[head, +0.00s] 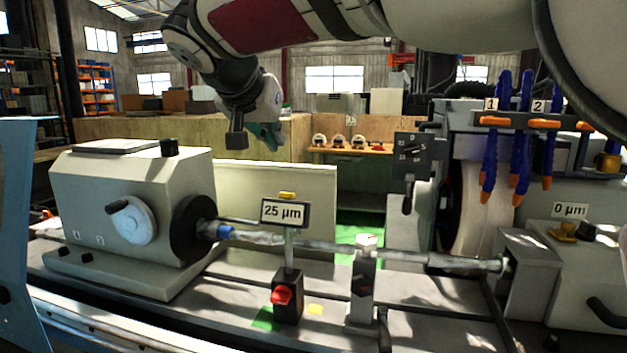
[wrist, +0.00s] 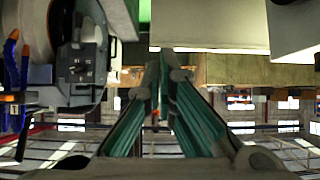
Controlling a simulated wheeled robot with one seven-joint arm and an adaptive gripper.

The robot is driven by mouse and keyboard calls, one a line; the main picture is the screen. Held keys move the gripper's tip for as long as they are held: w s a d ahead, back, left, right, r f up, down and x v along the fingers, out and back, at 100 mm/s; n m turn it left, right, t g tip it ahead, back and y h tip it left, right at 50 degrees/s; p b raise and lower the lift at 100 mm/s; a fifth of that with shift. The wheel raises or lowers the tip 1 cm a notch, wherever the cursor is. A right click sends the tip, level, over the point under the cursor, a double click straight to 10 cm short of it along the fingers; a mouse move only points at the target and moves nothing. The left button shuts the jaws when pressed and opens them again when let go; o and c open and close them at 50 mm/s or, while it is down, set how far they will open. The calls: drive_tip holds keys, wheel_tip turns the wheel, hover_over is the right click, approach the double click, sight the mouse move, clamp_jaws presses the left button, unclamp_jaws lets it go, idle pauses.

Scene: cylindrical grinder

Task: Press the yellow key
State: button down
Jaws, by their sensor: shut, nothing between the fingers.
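A small yellow key (head: 287,195) sits on top of the 25 µm display (head: 284,212), which stands on a post above a black base with a red knob. A flat yellow patch (head: 315,309) lies beside that base. Another yellow piece (head: 562,230) is at the right, under the 0 µm sign. My gripper (head: 268,138) hangs behind and above the display, well apart from it. Its green fingers (wrist: 165,60) are shut and empty in the wrist view. The wrist view appears upside down, and I cannot make out a yellow key there.
A long shaft (head: 385,254) runs from the headstock (head: 135,205) to the tailstock at right. Blue coolant hoses (head: 523,135) hang before the grinding wheel. A pale panel (head: 275,205) stands behind the display. Open air lies between my gripper and the display.

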idle(0.3)
drive_tip(key=p, duration=0.2)
hover_over(287, 196)
drive_tip(key=w, duration=0.2)
wheel_tip(287, 196, down, 8)
drive_tip(key=shift+w+d+r, duration=0.1)
drive_tip(key=shift+w+d, duration=0.05)
drive_tip(key=shift+s+f, duration=0.25)
drive_tip(key=shift+f, duration=0.65)
drive_tip(key=shift+f, duration=0.15)
